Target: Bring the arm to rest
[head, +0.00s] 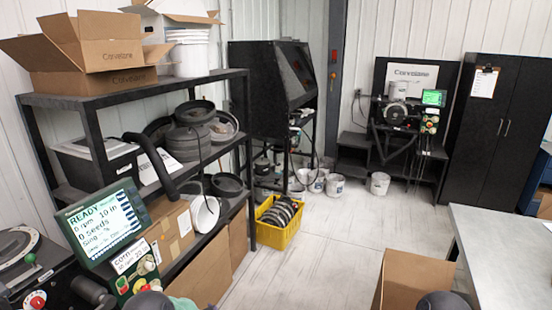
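Neither of my grippers shows in the head view. Two dark rounded shapes at the bottom edge, one left of centre and one right of centre, look like parts of my own arms. No fingers can be seen on either, and whether my grippers hold anything is hidden.
A seed meter stand with a lit screen (102,222) is close at lower left, beside a black shelf (140,93). A yellow crate (279,228) sits on the floor. An open cardboard box (408,280) and a grey table (505,250) are at right. The middle floor is clear.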

